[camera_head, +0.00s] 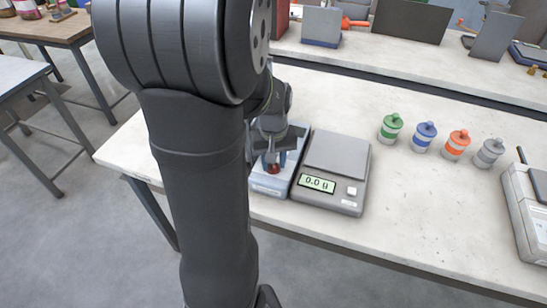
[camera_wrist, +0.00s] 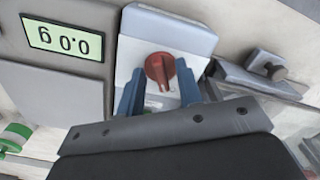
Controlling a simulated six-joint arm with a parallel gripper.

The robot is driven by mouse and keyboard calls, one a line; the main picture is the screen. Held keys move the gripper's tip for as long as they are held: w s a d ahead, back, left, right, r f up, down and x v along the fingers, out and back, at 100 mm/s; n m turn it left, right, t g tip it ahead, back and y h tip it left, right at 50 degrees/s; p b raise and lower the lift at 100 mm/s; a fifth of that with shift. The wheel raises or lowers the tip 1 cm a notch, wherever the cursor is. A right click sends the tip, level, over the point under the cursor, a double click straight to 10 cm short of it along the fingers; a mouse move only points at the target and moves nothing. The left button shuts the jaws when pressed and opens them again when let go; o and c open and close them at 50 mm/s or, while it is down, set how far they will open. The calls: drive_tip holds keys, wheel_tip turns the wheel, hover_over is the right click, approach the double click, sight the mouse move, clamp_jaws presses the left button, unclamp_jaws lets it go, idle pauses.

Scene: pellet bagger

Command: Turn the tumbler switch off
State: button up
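The tumbler switch is a red rotary knob (camera_wrist: 160,70) on a light grey box (camera_wrist: 196,42), close ahead of my gripper in the wrist view. In the head view the red knob (camera_head: 273,169) shows just below my gripper, and the box (camera_head: 265,186) stands left of the scale. My gripper (camera_wrist: 160,72) is open, its two blue fingers on either side of the knob with a gap showing at each side. I cannot tell how deep the fingertips reach beside the knob. The knob's ridge runs roughly up and down in the wrist view.
A grey scale (camera_head: 336,157) reading 0.0 g stands directly right of the switch box. Several jars with coloured lids, such as the green one (camera_head: 390,128), stand farther right. A pale machine (camera_head: 524,205) is at the right edge. The bench (camera_head: 420,215) is clear between.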

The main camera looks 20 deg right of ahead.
wheel_tip(320, 180, up, 18)
drive_tip(key=shift+f, duration=0.25)
drive_tip(key=shift+f, duration=0.1)
idle(0.5)
wheel_tip(320, 180, down, 17)
drive_tip(key=shift+f, duration=0.15)
idle(0.3)
idle(0.4)
drive_tip(key=shift+f, duration=0.1)
drive_tip(key=m, duration=0.3)
wheel_tip(320, 180, up, 18)
wheel_tip(320, 180, down, 7)
drive_tip(key=shift+w, duration=0.35)
idle(1.9)
